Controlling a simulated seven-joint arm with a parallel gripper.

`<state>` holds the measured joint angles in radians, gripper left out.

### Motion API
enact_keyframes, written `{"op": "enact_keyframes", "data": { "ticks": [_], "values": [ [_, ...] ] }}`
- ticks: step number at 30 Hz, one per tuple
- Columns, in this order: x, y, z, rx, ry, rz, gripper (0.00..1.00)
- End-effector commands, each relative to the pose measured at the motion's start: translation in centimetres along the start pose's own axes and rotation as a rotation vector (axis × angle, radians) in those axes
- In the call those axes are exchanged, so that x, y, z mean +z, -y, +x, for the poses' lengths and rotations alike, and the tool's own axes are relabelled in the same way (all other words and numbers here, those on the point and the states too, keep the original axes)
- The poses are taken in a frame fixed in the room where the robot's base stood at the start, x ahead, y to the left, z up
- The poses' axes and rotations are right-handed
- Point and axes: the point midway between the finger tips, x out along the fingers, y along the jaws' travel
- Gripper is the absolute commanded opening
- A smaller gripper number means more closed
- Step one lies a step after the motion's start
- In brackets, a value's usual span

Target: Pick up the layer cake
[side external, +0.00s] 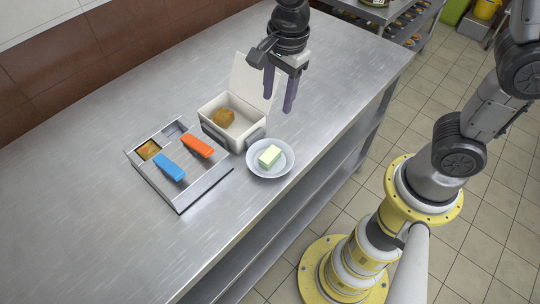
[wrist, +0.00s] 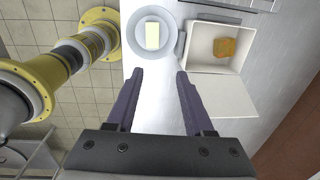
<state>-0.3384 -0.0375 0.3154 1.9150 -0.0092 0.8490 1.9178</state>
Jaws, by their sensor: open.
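A pale green-and-cream block (side external: 270,155), most likely the layer cake, sits in a round white bowl (side external: 287,168) near the front edge of the steel table. In the wrist view the block (wrist: 152,36) shows from above inside the bowl (wrist: 132,38), beyond the fingertips. My gripper (side external: 278,102) is open and empty, raised above the table behind the bowl. In the wrist view my gripper (wrist: 160,73) has clear space between its purple fingers. Nothing hides the block.
A white box (side external: 232,138) with its lid (side external: 250,80) raised holds a brown lump (side external: 223,117), just left of the bowl. Further left, a grey compartment tray (side external: 190,195) holds an orange piece (side external: 197,145) and a blue piece (side external: 169,167). The table behind the box is clear.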

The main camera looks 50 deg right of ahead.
Motion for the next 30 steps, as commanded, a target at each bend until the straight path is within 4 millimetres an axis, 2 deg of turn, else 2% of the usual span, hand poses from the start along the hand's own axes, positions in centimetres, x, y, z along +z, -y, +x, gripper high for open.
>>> {"op": "enact_keyframes", "data": {
  "ticks": [1, 6, 10, 18, 26, 30],
  "values": [
    [0.7, -0.2, 1.2, 0.031, -0.009, -0.023, 0.52],
    [1.7, -1.1, 3.2, 0.08, -0.025, -0.061, 0.52],
    [1.7, -1.3, 4.8, 0.082, -0.026, -0.063, 0.52],
    [1.5, -1.7, 9.7, 0.081, -0.025, -0.063, 0.52],
    [1.5, -1.7, 11.7, 0.078, -0.024, -0.063, 0.52],
    [1.4, -1.7, 13.4, 0.08, -0.025, -0.063, 0.52]
  ]
}}
